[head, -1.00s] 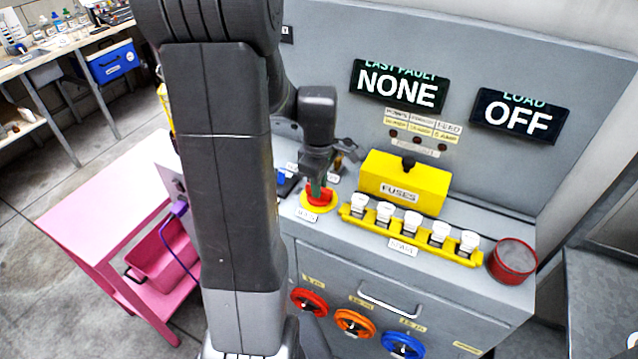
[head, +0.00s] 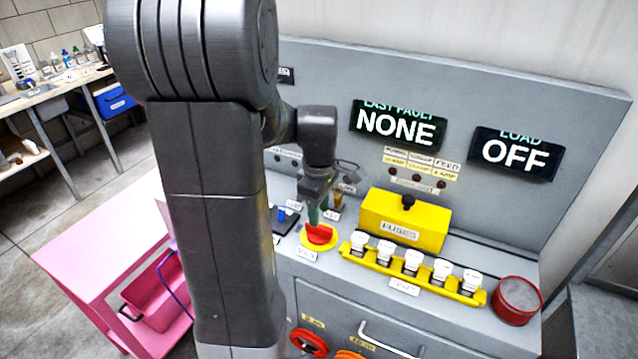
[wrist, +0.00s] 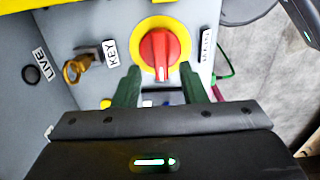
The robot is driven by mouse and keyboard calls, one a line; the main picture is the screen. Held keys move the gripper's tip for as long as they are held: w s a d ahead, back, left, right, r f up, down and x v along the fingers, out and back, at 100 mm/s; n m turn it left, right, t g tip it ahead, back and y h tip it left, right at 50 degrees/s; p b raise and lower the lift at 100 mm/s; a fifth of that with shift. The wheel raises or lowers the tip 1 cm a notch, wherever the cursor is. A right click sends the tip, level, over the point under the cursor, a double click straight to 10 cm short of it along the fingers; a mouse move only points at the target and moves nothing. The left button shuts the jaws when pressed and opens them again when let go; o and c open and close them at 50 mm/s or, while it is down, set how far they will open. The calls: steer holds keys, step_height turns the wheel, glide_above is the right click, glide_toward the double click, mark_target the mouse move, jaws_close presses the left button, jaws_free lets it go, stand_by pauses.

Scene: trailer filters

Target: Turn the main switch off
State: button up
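The main switch is a red rotary knob (head: 319,234) on a round yellow plate on the grey cabinet top. In the wrist view the red knob (wrist: 160,55) shows its grip lying up and down the picture. My gripper (head: 314,217) points down just above the knob in the head view. The load display (head: 516,153) reads OFF, and the last fault display (head: 397,125) reads NONE.
A brass key (wrist: 77,69) beside a KEY label is close to the switch. A yellow FUSES box (head: 404,220) and a yellow rail of white fuses (head: 411,265) stand to the right, with a red round tin (head: 517,300) beyond. A pink cart (head: 100,240) is at left.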

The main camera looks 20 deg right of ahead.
mark_target(319, 231)
step_height(319, 231, up, 10)
steer(key=shift+f, duration=0.25)
stand_by(0.4)
step_height(319, 231, down, 14)
stand_by(0.5)
steer(key=shift+r, duration=0.15)
